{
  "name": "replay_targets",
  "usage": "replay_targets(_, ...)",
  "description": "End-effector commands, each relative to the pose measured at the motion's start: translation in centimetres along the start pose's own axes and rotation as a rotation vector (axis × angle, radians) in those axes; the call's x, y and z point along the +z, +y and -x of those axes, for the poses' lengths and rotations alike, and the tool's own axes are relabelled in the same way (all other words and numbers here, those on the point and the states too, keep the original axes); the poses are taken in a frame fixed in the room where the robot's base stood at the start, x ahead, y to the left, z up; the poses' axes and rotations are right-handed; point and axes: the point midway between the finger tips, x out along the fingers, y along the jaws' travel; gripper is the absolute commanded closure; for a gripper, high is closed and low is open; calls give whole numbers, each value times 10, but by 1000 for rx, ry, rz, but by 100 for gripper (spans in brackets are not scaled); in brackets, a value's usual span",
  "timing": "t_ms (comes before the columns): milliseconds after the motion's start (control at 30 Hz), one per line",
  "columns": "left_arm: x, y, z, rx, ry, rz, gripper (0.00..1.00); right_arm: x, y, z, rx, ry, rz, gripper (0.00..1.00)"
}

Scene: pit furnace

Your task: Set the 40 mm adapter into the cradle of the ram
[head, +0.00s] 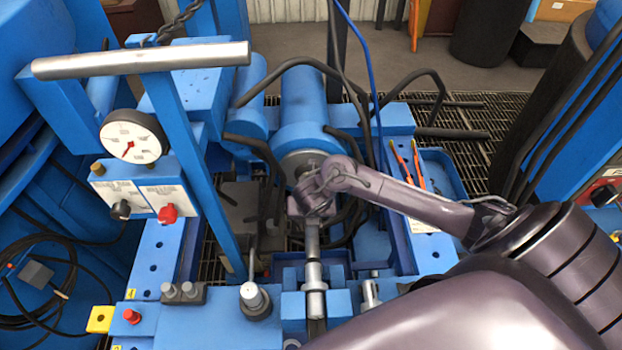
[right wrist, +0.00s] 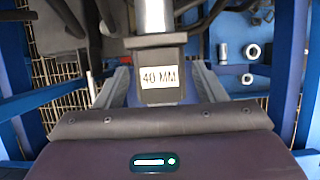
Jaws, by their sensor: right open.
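The 40 mm adapter shows in the right wrist view as a dark block (right wrist: 160,88) with a white "40 MM" label. A bright metal cylinder (right wrist: 153,15) stands beyond it in line. My right gripper (right wrist: 160,85) is open, with one finger on each side of the block and a visible gap at each side. In the head view my right gripper (head: 312,205) is in front of the blue ram (head: 303,100), near its round end face; the gripper and wrist hide the block and most of the cradle. A metal rod (head: 312,240) runs toward the camera. My left gripper is out of view.
A pressure gauge (head: 132,138) and a metal crossbar (head: 140,60) stand at the left. Black hoses loop around the ram. Metal sockets (right wrist: 223,52) lie right of the block in the wrist view.

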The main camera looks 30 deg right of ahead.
Motion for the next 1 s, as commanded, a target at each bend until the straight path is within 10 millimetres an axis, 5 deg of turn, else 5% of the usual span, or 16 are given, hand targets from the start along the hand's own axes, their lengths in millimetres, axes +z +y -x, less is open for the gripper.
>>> replay_targets(367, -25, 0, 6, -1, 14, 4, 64, -2, 0, -2, -1, 3, 1, 36)
replay_targets(533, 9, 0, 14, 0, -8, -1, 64, 0, 0, 29, 1, 2, 2, 36)
replay_targets(800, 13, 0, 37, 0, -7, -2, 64, 1, -1, 71, 2, 1, 0, 36)
replay_targets(1000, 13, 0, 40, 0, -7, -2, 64, 0, -2, 78, 2, 0, -1, 36)
